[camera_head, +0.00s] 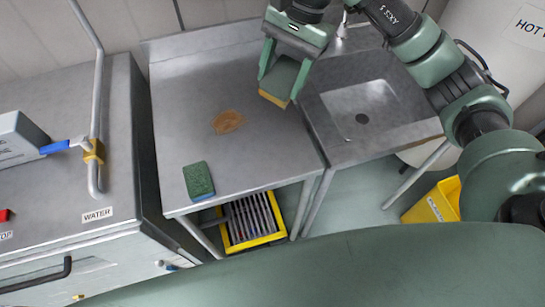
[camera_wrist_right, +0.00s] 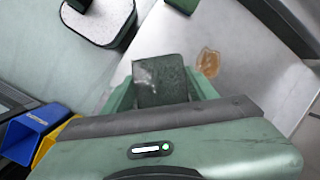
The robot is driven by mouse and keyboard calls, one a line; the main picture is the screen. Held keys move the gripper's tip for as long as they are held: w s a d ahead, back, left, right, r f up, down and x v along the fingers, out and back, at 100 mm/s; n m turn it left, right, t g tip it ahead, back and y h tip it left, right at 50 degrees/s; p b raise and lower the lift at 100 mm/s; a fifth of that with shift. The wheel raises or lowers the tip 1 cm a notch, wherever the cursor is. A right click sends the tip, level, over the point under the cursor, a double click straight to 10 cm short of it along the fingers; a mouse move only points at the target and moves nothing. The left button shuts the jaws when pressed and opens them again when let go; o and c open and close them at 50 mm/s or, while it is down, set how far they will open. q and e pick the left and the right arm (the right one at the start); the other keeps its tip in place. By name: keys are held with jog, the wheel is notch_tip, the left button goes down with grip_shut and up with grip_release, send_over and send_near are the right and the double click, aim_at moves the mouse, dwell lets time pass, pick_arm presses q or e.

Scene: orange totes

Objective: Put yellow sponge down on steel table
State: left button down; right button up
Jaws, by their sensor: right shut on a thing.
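The yellow sponge (camera_head: 272,98) has a yellow lower layer and a dark green top. My right gripper (camera_head: 282,82) is shut on it and holds it over the back right part of the steel table (camera_head: 190,100), near the sink side. In the right wrist view the sponge's dark green face (camera_wrist_right: 160,80) sits between the fingers. I cannot tell exactly how high it is above the steel. My left gripper is not in view.
A green sponge with a blue edge (camera_head: 198,181) lies at the table's front left. A brown stain (camera_head: 228,121) marks the middle. The sink (camera_head: 362,108) is to the right. A yellow crate (camera_head: 252,240) stands below. The table's left and centre-right areas are clear.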

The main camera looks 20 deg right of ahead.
aim_at(283, 93)
jog(key=f+m, duration=0.1)
jog(key=m, duration=0.1)
jog(key=s+a+f+m, duration=0.1)
jog(key=m, duration=0.1)
jog(key=s+f+m+y, duration=0.1)
jog(key=m, duration=0.1)
jog(key=shift+s+a, duration=0.1)
jog(key=shift+a, duration=0.05)
jog(key=shift+s+f+m+p, duration=0.25)
jog(key=shift+f+m+p, duration=0.05)
jog(key=shift+m, duration=0.7)
notch_tip(283, 93, down, 19)
jog(key=p, duration=0.4)
jog(key=shift+a+f+p, duration=0.1)
jog(key=shift+f+p, duration=0.05)
jog(key=shift+p, duration=0.25)
jog(key=shift+f, duration=0.3)
jog(key=shift+f, duration=0.2)
jog(key=o, duration=1.2)
